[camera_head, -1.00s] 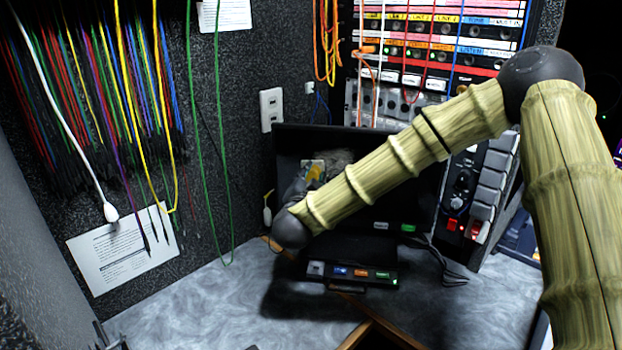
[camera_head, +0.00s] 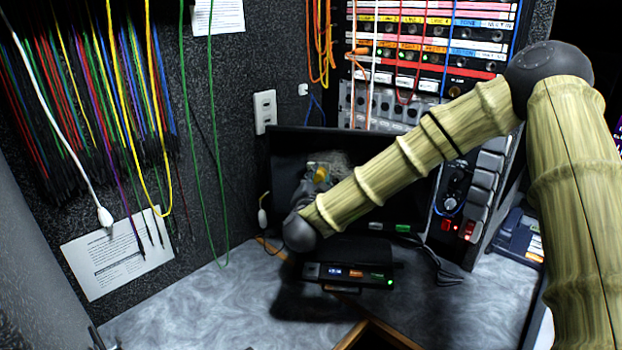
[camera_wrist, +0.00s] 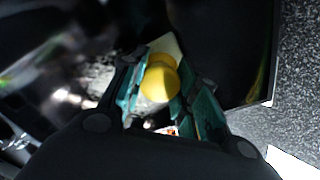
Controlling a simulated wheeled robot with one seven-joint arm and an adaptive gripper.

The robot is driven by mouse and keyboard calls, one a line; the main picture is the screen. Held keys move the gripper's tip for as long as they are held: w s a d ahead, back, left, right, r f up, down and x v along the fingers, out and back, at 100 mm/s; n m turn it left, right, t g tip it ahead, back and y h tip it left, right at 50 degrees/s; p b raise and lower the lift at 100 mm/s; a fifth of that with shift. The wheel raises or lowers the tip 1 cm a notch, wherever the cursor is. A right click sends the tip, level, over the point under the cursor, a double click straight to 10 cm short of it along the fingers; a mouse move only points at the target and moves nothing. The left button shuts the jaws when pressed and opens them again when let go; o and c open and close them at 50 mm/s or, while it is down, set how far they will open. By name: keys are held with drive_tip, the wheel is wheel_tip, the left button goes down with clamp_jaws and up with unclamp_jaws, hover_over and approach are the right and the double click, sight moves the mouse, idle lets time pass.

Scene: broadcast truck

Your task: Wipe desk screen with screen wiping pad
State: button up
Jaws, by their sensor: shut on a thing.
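The desk screen (camera_head: 287,152) is a dark panel standing at the back of the desk, partly hidden by my arm in the head view. In the wrist view its dark surface (camera_wrist: 236,55) lies ahead and to the right of the fingers. My gripper (camera_head: 313,182) is in front of the screen's left half. The wiping pad (camera_head: 321,173) has a yellow rounded handle and a pale grey pad. In the wrist view the handle (camera_wrist: 160,80) sits between my teal-lined fingers, which are shut on it. The pad is close to the screen; whether it touches cannot be told.
A small black device (camera_head: 349,275) with lit buttons sits on the grey desk (camera_head: 225,300) below the screen. A patch panel rack (camera_head: 430,50) stands behind. Cables (camera_head: 90,110) hang along the left wall. A grey switch unit (camera_head: 480,185) stands right of the screen.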

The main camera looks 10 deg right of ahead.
drive_tip(key=s+d+p, duration=0.1)
drive_tip(key=s+d, duration=0.3)
drive_tip(key=d, duration=0.6)
drive_tip(key=shift+d+p, duration=0.2)
drive_tip(key=shift+p, duration=0.2)
idle(0.9)
drive_tip(key=shift+w+a+r+p, duration=0.2)
drive_tip(key=shift+w+a+r, duration=0.55)
drive_tip(key=shift+a, duration=1.45)
drive_tip(key=shift+w+a+r+p, duration=0.15)
drive_tip(key=shift+w+a+r, duration=0.2)
drive_tip(key=shift+w+a, duration=1.3)
drive_tip(key=shift+w+a+r+p, duration=0.25)
drive_tip(key=shift+a+r, duration=0.3)
drive_tip(key=shift+a, duration=2.2)
drive_tip(key=shift+s+d, duration=0.45)
drive_tip(key=shift+d, duration=0.7)
drive_tip(key=shift+s+d, duration=0.4)
drive_tip(key=shift+d, duration=0.7)
drive_tip(key=shift+s+d, duration=0.45)
drive_tip(key=shift+d, duration=0.7)
drive_tip(key=shift+d, duration=0.1)
drive_tip(key=shift+s+d, duration=0.3)
drive_tip(key=shift+d, duration=0.5)
drive_tip(key=shift+s+d, duration=0.3)
drive_tip(key=shift+d, duration=0.5)
